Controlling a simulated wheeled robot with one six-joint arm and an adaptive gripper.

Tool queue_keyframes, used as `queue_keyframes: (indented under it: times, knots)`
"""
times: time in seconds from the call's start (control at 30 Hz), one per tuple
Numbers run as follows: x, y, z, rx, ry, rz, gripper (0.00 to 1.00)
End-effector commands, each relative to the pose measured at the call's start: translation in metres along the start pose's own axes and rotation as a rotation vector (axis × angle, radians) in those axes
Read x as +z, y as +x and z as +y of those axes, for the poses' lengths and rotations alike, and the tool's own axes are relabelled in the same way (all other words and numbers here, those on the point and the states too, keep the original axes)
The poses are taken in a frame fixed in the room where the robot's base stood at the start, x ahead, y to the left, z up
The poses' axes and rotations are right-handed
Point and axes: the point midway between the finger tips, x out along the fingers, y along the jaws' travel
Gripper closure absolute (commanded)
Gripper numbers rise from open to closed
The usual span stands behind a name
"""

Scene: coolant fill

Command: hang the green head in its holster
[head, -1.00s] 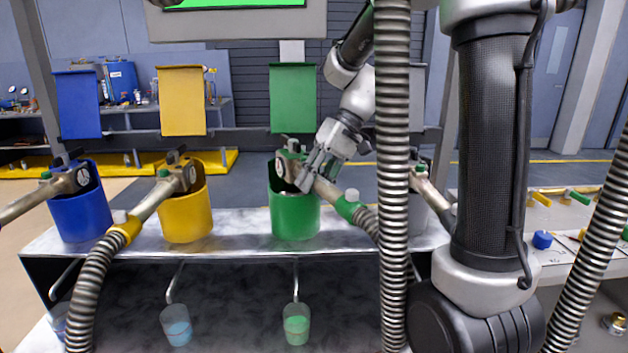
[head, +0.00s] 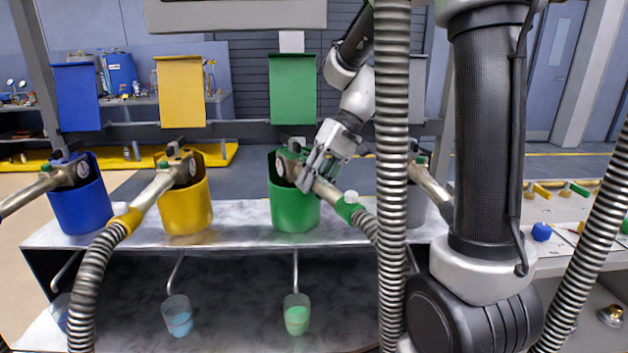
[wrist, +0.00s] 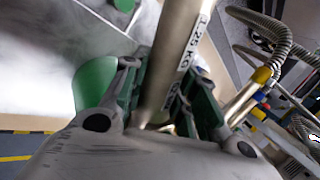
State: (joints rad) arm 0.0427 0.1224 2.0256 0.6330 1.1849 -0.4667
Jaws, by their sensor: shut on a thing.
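The green head (head: 289,164) is a metal valve body on a pale tube with a green collar (head: 347,205) and a ribbed hose. My gripper (head: 311,177) is shut on its tube, just right of the valve body. The valve body sits in the mouth of the green holster (head: 293,210), with its top above the rim; whether it rests on the bottom is hidden. In the wrist view the tube (wrist: 172,55) runs between the gripper fingers (wrist: 166,105), and part of a green curved surface, likely the holster (wrist: 92,86), shows at left.
The blue holster (head: 80,210) and yellow holster (head: 186,212) hold their own heads to the left. A grey holster (head: 416,210) is partly hidden behind a hanging hose (head: 392,120). Cups of blue (head: 178,318) and green liquid (head: 297,314) stand below the shelf.

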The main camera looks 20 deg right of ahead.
Motion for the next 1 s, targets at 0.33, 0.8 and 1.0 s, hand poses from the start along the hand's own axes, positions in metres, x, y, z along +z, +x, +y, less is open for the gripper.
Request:
queue_keyframes:
  times: [0.33, 0.8, 1.0]
  knots:
    - [0.000, 0.000, 0.000, 0.000, 0.000, 0.000, 0.47]
    - [-0.001, -0.049, 0.001, 0.001, 0.000, 0.005, 0.47]
    - [0.000, -0.091, 0.001, 0.001, 0.001, 0.004, 0.47]
